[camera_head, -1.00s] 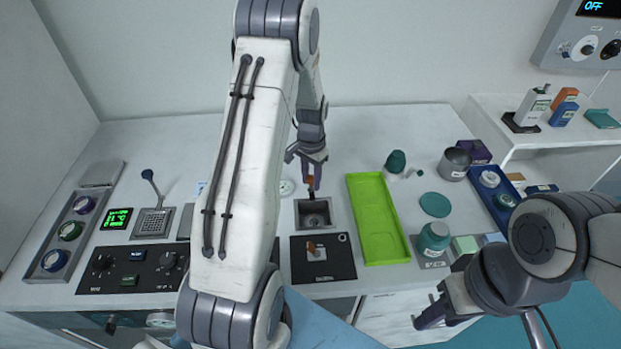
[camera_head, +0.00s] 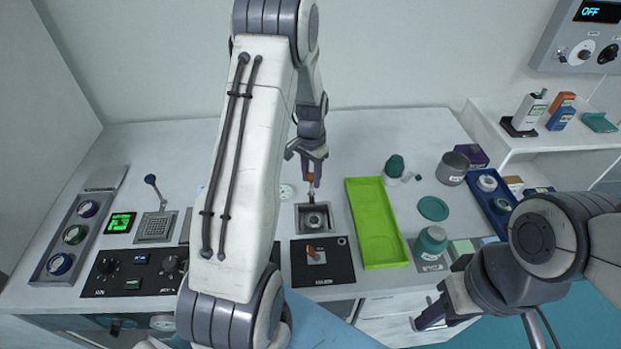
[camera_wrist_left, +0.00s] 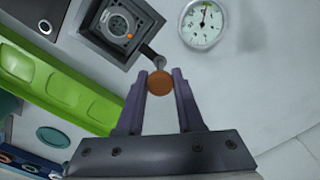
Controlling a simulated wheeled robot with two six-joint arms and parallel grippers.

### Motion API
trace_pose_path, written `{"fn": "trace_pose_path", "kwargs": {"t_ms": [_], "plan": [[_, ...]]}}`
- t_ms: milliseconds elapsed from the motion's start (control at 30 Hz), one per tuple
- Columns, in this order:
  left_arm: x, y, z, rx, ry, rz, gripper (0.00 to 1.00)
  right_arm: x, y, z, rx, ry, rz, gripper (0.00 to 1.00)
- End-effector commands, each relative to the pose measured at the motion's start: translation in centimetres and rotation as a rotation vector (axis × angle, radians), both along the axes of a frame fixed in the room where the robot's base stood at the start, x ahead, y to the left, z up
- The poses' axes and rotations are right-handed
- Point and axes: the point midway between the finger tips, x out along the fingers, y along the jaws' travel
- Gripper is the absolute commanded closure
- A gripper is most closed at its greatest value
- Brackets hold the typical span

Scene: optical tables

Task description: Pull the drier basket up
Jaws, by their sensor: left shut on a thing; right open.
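The drier basket (camera_head: 314,221) is a small grey basket in a square, dark-rimmed well (camera_head: 301,228) in the worktop. In the left wrist view the basket (camera_wrist_left: 117,24) shows a round metal top with a small orange spot, and a short arm runs from it to an orange-brown knob (camera_wrist_left: 160,82). My left gripper (camera_wrist_left: 161,88) is shut on this knob, one purple finger on each side. In the head view my left gripper (camera_head: 311,180) is just behind the well. My right gripper (camera_head: 432,308) is open and empty at the front right.
A green tray (camera_head: 377,222) lies right of the well. A black panel with an orange lever (camera_head: 316,254) is in front. A round gauge (camera_wrist_left: 203,22) is beside the well. Jars and a blue tray (camera_head: 494,207) stand further right.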

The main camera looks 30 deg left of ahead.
Motion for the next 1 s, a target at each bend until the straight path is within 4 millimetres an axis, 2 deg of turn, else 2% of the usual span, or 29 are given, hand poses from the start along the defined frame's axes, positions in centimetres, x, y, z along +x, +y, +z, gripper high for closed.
{"fn": "trace_pose_path", "kwargs": {"t_ms": [33,133,467,500,567,867,1000], "plan": [[-0.2,0.0,1.9,-0.001,0.005,0.000,1.00,0.0,0.0,1.5,0.000,0.000,0.000,0.56],[-0.2,0.0,3.4,-0.001,0.004,0.000,1.00,0.0,0.0,2.5,0.000,0.000,0.000,0.56],[-0.1,0.0,3.7,0.000,0.004,0.000,1.00,0.0,0.0,2.4,0.000,0.000,-0.001,0.56],[-0.1,0.0,3.7,0.000,0.004,0.000,0.56,0.0,0.0,2.4,0.000,0.000,0.000,0.56],[-0.1,0.0,3.7,-0.001,0.003,0.000,0.34,0.0,0.0,2.4,0.000,0.000,0.000,0.56],[0.0,0.0,3.6,0.000,0.001,0.000,0.34,0.0,0.0,2.3,0.000,0.000,0.000,0.56],[0.1,0.0,4.5,0.002,-0.003,0.000,0.34,0.0,0.0,2.1,0.000,0.000,0.000,0.56]]}}
